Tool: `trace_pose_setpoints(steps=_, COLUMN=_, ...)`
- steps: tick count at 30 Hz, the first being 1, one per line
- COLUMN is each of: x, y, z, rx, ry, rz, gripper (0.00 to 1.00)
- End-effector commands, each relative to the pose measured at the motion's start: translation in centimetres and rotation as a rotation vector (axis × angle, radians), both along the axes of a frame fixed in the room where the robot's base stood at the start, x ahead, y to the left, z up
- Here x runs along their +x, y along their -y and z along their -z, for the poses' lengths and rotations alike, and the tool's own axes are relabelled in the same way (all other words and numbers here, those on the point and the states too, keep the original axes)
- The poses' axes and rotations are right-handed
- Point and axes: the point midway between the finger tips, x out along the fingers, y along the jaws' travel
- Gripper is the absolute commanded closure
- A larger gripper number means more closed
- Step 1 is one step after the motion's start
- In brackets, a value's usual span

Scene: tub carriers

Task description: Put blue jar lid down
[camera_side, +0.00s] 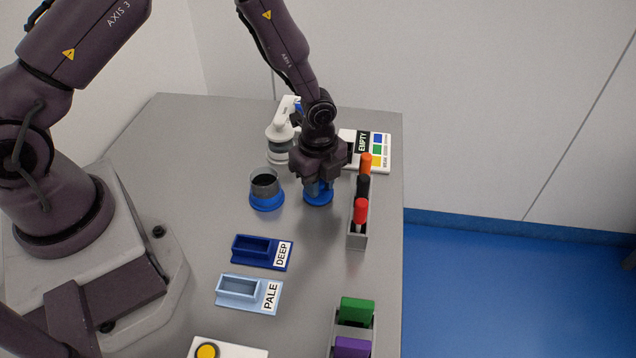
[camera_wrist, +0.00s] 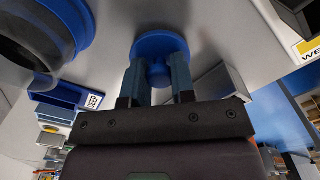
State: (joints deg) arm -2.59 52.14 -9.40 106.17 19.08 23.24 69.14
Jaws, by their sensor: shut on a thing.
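The blue jar lid (camera_side: 318,199) is a round disc with a knob, low at the tabletop to the right of the jar. I cannot tell whether it touches the table. My gripper (camera_side: 318,184) points down and is shut on the lid's knob. In the wrist view, the lid (camera_wrist: 160,43) shows beyond the two fingers of my gripper (camera_wrist: 157,78), which clasp the knob. An open clear jar (camera_side: 265,182) with dark contents and a blue base stands to the left of the lid. It also fills the upper left of the wrist view (camera_wrist: 28,38).
A grey rack (camera_side: 357,241) with orange, black and red-capped markers stands close to the right. A white device (camera_side: 280,135) and an EMPTY board (camera_side: 381,167) are behind. The DEEP carrier (camera_side: 262,266) and PALE carrier (camera_side: 248,306) lie in front. Table between is clear.

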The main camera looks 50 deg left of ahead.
Motion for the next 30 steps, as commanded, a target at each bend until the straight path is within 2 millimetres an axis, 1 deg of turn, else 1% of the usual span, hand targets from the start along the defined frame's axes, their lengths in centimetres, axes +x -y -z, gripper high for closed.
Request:
trace_pose_setpoints(steps=1, x=0.0, y=0.0, z=0.5, rx=0.0, ry=-0.001, rz=0.001, gripper=0.98)
trace_pose_setpoints(steps=3, x=0.0, y=0.0, z=0.7, rx=0.001, ry=0.0, rz=0.001, gripper=0.98)
trace_pose_setpoints(steps=9, x=0.0, y=0.0, z=0.7, rx=0.0, ry=0.001, rz=0.0, gripper=0.98)
trace_pose_setpoints(steps=13, x=-0.1, y=0.0, z=1.0, rx=0.0, ry=0.0, rz=0.0, gripper=0.98)
trace_pose_setpoints(steps=14, x=0.0, y=0.0, z=1.0, rx=0.0, ry=0.0, rz=0.0, gripper=0.72)
trace_pose_setpoints(steps=15, x=0.0, y=0.0, z=0.9, rx=0.0, ry=0.0, rz=0.0, gripper=0.62)
trace_pose_setpoints(steps=16, x=0.0, y=0.0, z=0.9, rx=0.0, ry=0.0, rz=0.0, gripper=0.56)
trace_pose_setpoints(steps=17, x=0.0, y=0.0, z=0.9, rx=0.0, ry=0.0, rz=0.0, gripper=0.51)
trace_pose_setpoints(steps=26, x=0.0, y=0.0, z=0.7, rx=0.0, ry=0.002, rz=0.0, gripper=0.51)
trace_pose_setpoints(steps=29, x=0.1, y=0.0, z=-0.2, rx=-0.001, ry=0.004, rz=-0.001, gripper=0.51)
trace_pose_setpoints(steps=30, x=0.1, y=0.0, z=-0.8, rx=-0.001, ry=0.005, rz=-0.001, gripper=0.51)
